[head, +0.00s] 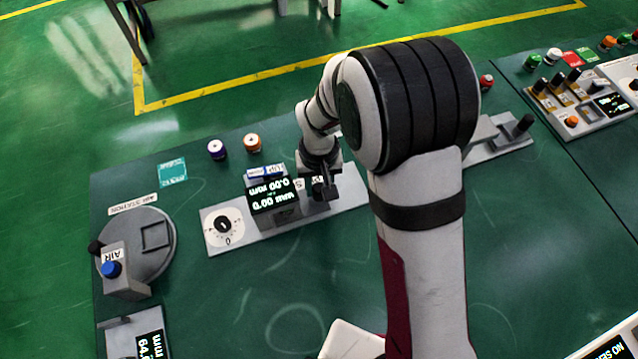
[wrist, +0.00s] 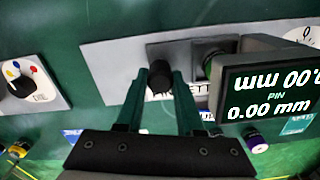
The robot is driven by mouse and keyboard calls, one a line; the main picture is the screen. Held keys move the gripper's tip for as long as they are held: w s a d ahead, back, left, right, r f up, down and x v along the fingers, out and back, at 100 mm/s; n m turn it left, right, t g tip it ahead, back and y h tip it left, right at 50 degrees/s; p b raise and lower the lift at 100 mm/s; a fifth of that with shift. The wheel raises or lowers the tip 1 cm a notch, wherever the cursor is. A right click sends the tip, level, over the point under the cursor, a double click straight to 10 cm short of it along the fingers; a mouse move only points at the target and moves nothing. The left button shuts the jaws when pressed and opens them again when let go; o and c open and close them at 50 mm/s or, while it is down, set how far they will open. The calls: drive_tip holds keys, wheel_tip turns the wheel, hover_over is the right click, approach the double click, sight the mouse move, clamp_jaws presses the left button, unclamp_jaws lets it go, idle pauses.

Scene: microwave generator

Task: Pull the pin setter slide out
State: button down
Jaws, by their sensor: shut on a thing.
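The pin setter is a light grey plate (head: 240,236) on the green bench, with a round dial (head: 223,224) and a display (head: 272,197) reading 0.00 mm. In the wrist view, the display (wrist: 268,95) shows "PIN" and 0.00 mm at the right. The black knob (wrist: 160,82) of the slide stands on the plate (wrist: 112,62). My gripper (wrist: 160,78) has one finger on each side of this knob and is shut on it. In the head view, my gripper (head: 322,188) is just right of the display, and the knob cannot be made out apart from it.
An air station (head: 140,245) with a blue button stands at the left. Purple (head: 216,149) and orange (head: 252,142) spools are behind the setter. Another grey fixture with a black handle (head: 523,125) is at the right. The bench in front of the setter is clear.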

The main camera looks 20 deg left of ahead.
drive_tip(key=shift+w, duration=0.1)
drive_tip(key=w+d, duration=0.6)
drive_tip(key=shift+w+d, duration=0.4)
drive_tip(key=c, duration=0.5)
unclamp_jaws()
drive_tip(key=shift+c, duration=0.2)
drive_tip(key=shift+s, duration=0.1)
wheel_tip(320, 180, up, 16)
